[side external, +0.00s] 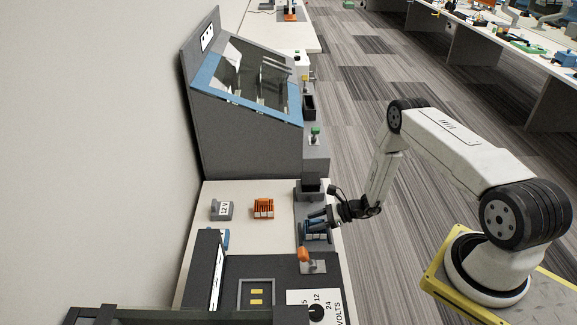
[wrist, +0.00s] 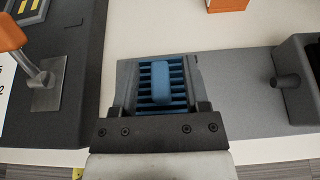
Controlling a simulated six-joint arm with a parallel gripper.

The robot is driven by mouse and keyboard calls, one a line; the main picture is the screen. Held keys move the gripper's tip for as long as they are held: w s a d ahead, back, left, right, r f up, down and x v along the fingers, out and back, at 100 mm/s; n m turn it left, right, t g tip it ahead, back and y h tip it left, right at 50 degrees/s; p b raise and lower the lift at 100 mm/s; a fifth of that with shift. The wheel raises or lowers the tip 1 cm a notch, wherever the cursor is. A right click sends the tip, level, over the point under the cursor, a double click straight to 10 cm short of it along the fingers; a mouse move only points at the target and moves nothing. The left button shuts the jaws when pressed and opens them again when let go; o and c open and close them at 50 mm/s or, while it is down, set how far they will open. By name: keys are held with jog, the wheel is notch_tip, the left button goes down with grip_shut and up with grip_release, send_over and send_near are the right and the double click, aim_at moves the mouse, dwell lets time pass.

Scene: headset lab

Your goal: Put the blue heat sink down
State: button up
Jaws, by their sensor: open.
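The blue heat sink (wrist: 162,82) is finned and sits on a grey surface in the wrist view. It also shows in the side view (side external: 316,235), just below my gripper (side external: 320,222), partly hidden by it. In the wrist view my gripper (wrist: 160,95) is open, with its fingers on either side of the heat sink. I cannot tell whether the fingers touch it.
An orange-handled lever (side external: 304,256) stands close by, and it also shows at the left of the wrist view (wrist: 18,40). A dark bin (wrist: 300,75) with a peg lies to the right. An orange finned block (side external: 263,208) and a 12 V block (side external: 222,210) sit on the white table (side external: 240,190).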

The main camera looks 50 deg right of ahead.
jog(key=shift+r, duration=0.1)
jog(key=shift+r, duration=0.1)
jog(key=v, duration=1.2)
dwell(0.5)
jog(key=s+a+r+n+g+h, duration=0.3)
jog(key=a+r+n, duration=0.6)
jog(key=r+n, duration=0.3)
jog(key=s+a+r+n+g+h, duration=0.3)
jog(key=a+r+n+h, duration=0.3)
jog(key=a+r+n, duration=0.3)
jog(key=shift+s+r+n+g, duration=0.4)
jog(key=shift+s+r+n, duration=0.2)
jog(key=shift+r+n, duration=1.95)
jog(key=shift+f+n, duration=0.45)
jog(key=shift+f, duration=0.05)
